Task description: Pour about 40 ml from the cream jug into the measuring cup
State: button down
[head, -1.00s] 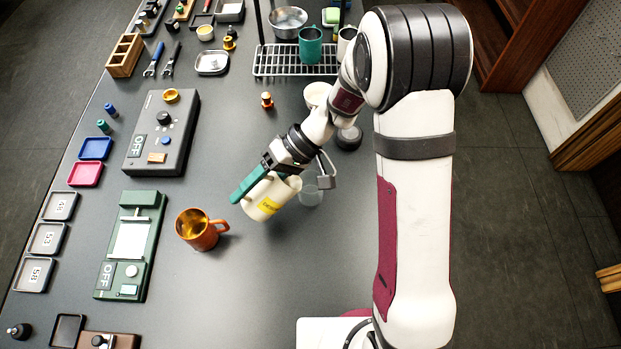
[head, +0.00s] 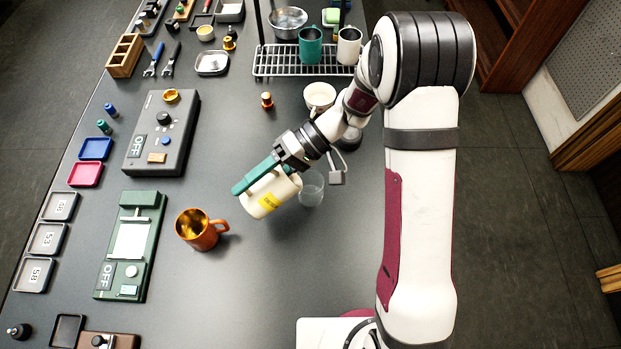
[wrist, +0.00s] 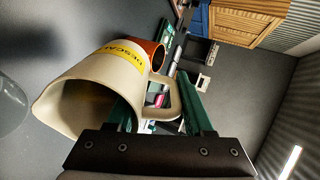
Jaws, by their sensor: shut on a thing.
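The cream jug (head: 262,200), with a yellow label, is held above the table by my gripper (head: 256,179). My gripper's green fingers are shut on the jug at its handle side. The clear measuring cup (head: 312,189) stands on the table just right of the jug. In the wrist view the jug (wrist: 82,98) shows its open mouth towards the lower left, and the clear cup (wrist: 10,108) is partly in view at the left edge. The jug looks tilted in the head view. I see no stream between them, and cannot make out liquid in either.
An orange mug (head: 200,231) stands left of the jug. A white cup (head: 319,95) stands behind, near a wire rack (head: 275,62). The table front of the jug is clear.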

aim_at(248, 205)
jog(key=shift+w+d+r+g+y, duration=0.15)
jog(key=shift+d+r+y, duration=0.05)
jog(key=shift+r+y, duration=0.15)
jog(key=shift+w+d+r+g+y, duration=0.1)
jog(key=shift+d+r+g+y, duration=0.1)
jog(key=shift+r+y, duration=0.15)
dwell(1.2)
jog(key=shift+w+d+f+g+y, duration=0.1)
jog(key=shift+w+d+g+y, duration=0.15)
jog(key=shift+d+y, duration=0.15)
jog(key=shift+w+d+f+g+y, duration=0.1)
jog(key=shift+w+d+y, duration=0.2)
jog(key=shift+d, duration=0.2)
dwell(1.4)
